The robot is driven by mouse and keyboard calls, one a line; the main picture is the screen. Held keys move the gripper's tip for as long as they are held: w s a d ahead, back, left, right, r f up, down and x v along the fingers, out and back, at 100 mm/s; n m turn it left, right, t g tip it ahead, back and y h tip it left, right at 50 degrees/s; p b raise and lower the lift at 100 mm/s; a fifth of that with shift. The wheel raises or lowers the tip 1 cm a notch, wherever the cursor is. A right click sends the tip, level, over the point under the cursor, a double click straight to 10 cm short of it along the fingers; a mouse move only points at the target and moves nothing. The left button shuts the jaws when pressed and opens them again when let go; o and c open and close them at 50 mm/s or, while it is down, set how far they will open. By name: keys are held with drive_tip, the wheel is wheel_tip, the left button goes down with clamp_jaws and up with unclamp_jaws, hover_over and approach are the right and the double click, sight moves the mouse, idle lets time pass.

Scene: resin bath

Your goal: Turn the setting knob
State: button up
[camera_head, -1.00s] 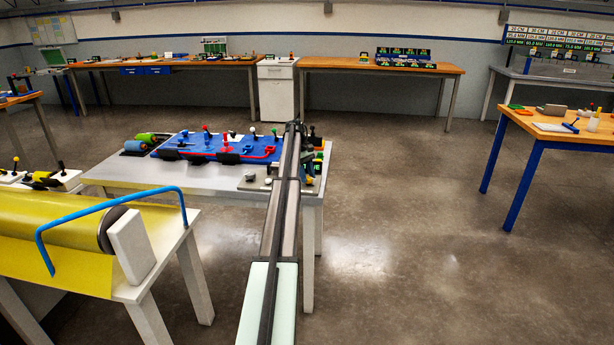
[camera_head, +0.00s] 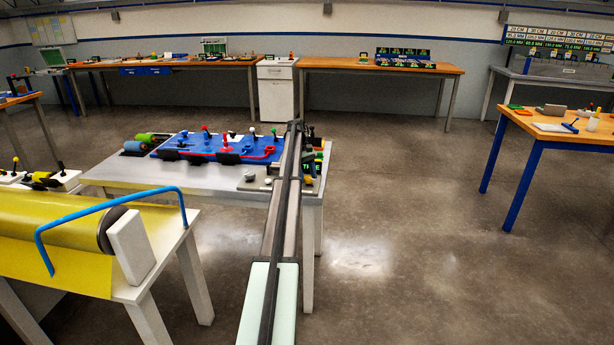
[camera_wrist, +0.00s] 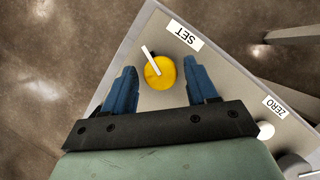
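The setting knob (camera_wrist: 165,75) is a round yellow disc with a white pointer bar across its upper left edge. It sits on a grey panel below a white label reading SET (camera_wrist: 185,36), upside down in the wrist view. My gripper (camera_wrist: 159,66) is open, with one blue finger on each side of the knob. Gaps show between both fingers and the knob, so they look apart from it. In the head view my arm reaches over the right end of the grey table (camera_head: 220,180) and hides part of what is there.
A white label reading ZERO (camera_wrist: 272,106) and a white round button (camera_wrist: 265,131) are at the right of the panel. A blue board (camera_head: 190,150) with several coloured levers lies left of my arm. A yellow roller (camera_head: 50,225) stands nearer.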

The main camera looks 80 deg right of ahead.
drive_tip(key=shift+o, duration=0.4)
drive_tip(key=v, duration=0.7)
drive_tip(key=shift+w+r, duration=0.15)
drive_tip(key=shift+r, duration=0.05)
